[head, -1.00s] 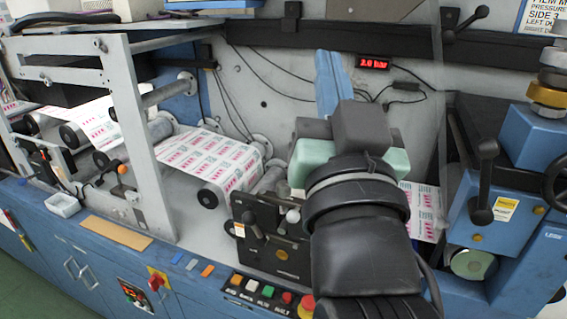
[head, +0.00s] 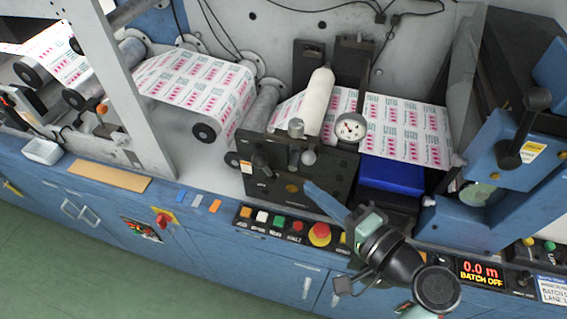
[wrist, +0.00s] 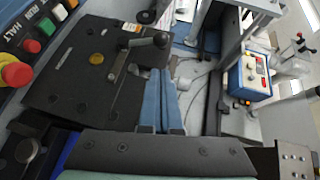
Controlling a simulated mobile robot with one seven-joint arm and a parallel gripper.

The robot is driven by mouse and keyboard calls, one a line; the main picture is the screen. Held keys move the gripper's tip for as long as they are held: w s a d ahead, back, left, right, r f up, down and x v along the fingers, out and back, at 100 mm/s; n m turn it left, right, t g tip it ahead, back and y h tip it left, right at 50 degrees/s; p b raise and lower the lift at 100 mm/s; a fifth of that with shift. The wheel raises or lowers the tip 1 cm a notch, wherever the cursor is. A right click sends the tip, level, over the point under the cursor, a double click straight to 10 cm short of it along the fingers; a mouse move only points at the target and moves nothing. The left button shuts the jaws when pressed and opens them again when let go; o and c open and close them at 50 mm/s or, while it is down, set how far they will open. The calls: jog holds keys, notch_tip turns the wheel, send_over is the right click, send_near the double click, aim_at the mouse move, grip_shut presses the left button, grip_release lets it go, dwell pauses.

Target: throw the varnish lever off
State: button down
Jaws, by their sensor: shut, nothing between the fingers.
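A black plate (head: 275,200) on the machine's front carries a small lever with a black handle (head: 260,161) at its left and a grey ball knob (head: 308,157) near its upper middle. No varnish label is readable, so I cannot tell which lever is the varnish one. My gripper (head: 308,184) has its blue fingers shut and empty, over the lower right of the plate. In the wrist view the closed fingers (wrist: 164,74) lie beside the plate (wrist: 75,85), and a dark-knobbed lever (wrist: 160,39) shows just beyond their tips. Contact is not visible.
A button row with a red mushroom button (head: 319,234) runs below the plate. A dial gauge (head: 351,129) and a white roller (head: 319,101) stand behind it. A black-handled lever (head: 526,126) is on the blue unit at right. A display (head: 480,272) reads BATCH OFF.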

jog(key=p+x, duration=0.2)
jog(key=x, duration=0.8)
jog(key=shift+w+f, duration=0.1)
